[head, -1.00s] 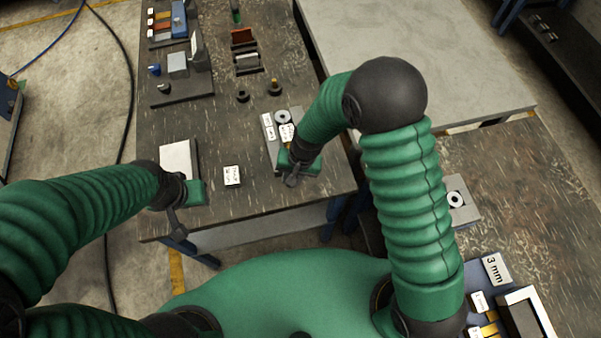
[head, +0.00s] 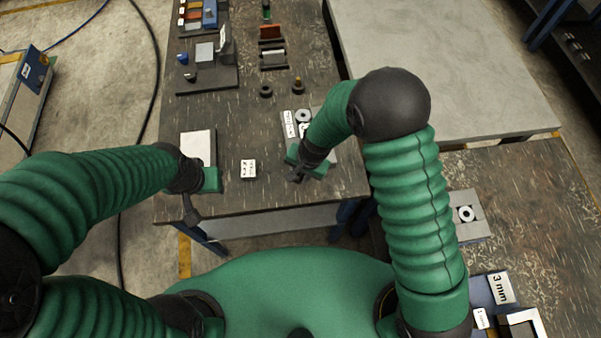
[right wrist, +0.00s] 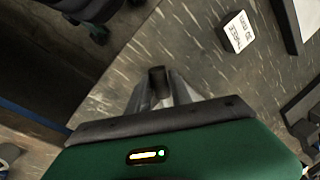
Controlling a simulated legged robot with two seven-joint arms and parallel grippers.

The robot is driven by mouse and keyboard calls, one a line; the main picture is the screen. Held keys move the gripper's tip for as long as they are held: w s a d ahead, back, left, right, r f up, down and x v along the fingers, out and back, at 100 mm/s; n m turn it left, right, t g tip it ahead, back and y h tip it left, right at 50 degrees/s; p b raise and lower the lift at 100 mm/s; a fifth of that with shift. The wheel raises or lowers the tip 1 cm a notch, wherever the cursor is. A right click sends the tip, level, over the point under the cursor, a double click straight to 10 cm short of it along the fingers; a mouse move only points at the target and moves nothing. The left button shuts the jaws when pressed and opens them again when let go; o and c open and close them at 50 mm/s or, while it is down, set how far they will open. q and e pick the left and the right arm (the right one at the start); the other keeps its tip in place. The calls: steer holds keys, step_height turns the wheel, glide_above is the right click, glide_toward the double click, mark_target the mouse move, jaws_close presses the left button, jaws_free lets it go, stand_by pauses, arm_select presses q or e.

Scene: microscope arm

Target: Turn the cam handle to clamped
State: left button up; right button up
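A small grey fixture (head: 287,117) with white labels and a silver ring (head: 303,116) sits near the front right of the bench. I cannot make out a cam handle on it; my right arm hides part of the fixture. My right gripper (head: 297,176) is just in front of the fixture, near the bench's front edge.
A white-labelled block (head: 248,170) stands between the grippers and shows in the right wrist view (right wrist: 237,33). A pale plate (head: 197,147) lies beside my left gripper. Racks and small parts fill the bench's back. A grey table (head: 440,75) adjoins at right.

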steer(key=o, duration=0.3)
steer(key=d+r, duration=0.1)
steer(key=r, duration=0.4)
steer(key=s+d+r, duration=0.1)
steer(key=r, duration=1)
steer(key=shift+s+d+r, duration=0.2)
steer(key=shift+s+d, duration=0.05)
steer(key=shift+d, duration=0.15)
steer(key=s+d+n, duration=0.2)
steer(key=d, duration=0.2)
steer(key=s+d+n+t+h, duration=0.1)
steer(key=s+d, duration=0.2)
steer(key=d, duration=0.2)
steer(key=s+d+n+h, duration=0.1)
steer(key=s+d+n, duration=0.1)
steer(key=d, duration=0.3)
steer(key=shift+s+d+r+n+t, duration=0.1)
steer(key=shift+s+d+n+t, duration=0.2)
steer(key=shift+s, duration=0.25)
